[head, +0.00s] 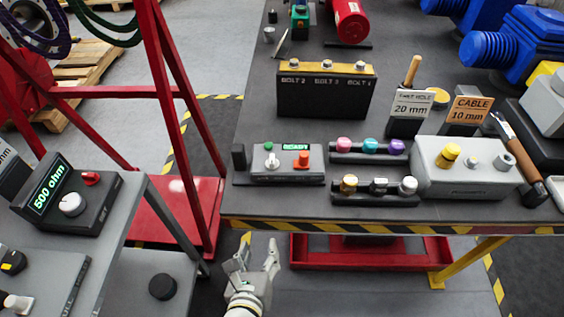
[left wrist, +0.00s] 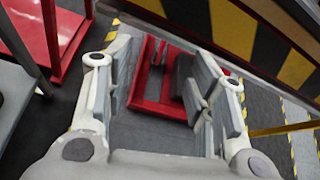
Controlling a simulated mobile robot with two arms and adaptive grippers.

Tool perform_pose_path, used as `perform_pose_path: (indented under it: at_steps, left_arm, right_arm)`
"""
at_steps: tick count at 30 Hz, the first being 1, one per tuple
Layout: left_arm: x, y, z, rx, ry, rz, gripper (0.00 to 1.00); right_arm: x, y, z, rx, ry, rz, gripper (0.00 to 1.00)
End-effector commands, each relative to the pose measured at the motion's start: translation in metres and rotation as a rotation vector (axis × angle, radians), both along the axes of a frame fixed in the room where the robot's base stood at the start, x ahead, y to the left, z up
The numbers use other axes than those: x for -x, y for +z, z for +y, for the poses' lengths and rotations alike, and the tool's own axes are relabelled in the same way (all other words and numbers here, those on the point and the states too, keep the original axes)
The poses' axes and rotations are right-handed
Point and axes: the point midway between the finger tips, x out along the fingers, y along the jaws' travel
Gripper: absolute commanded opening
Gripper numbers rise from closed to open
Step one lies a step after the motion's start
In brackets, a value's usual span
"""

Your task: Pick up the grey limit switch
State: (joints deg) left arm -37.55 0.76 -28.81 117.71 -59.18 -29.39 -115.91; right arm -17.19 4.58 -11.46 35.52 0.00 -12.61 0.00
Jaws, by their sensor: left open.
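My left gripper (head: 255,262) is open and empty, below and in front of the table's striped front edge in the head view. In the left wrist view its two fingers (left wrist: 165,95) stand apart with only floor and a red frame between them. No part is clearly readable as the grey limit switch. Candidates are a small grey-and-black piece (head: 379,186) in the front black rack (head: 375,199), between a gold-topped piece (head: 349,184) and a white-topped piece (head: 408,185). Another is a large grey box (head: 450,178) to their right. My right gripper is out of view.
A grey control box (head: 287,172) with an orange button sits left of the racks, with the black bolt block (head: 325,97) behind. A rack with pink, teal and purple caps (head: 369,147) stands behind the front rack. A 500 ohm box (head: 68,197) is on the left bench.

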Motion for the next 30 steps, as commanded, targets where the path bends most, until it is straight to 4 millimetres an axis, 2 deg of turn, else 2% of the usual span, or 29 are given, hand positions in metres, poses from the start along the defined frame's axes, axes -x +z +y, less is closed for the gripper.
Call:
perform_pose_path:
  at_steps: [1, 6, 10, 18, 23, 30]
  left_arm:
    - [-0.003, 0.024, 0.003, -0.062, -0.016, -0.044, 0.5]
    - [-0.014, 0.097, 0.021, -0.283, -0.032, -0.191, 0.5]
    - [-0.035, 0.128, 0.035, -0.306, 0.011, -0.314, 0.5]
    - [-0.059, 0.155, 0.045, -0.264, 0.046, -0.452, 0.5]
    - [-0.067, 0.159, 0.046, -0.254, 0.049, -0.474, 0.5]
    - [-0.098, 0.16, 0.047, -0.254, 0.05, -0.477, 0.5]
  right_arm:
    - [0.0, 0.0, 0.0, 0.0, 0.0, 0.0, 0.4]
    - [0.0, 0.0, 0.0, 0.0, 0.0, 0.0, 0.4]
    - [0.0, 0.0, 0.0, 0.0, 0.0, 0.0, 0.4]
    - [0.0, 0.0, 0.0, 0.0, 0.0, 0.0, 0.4]
    - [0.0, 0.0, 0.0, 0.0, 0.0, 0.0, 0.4]
    - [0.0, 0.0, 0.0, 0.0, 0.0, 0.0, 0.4]
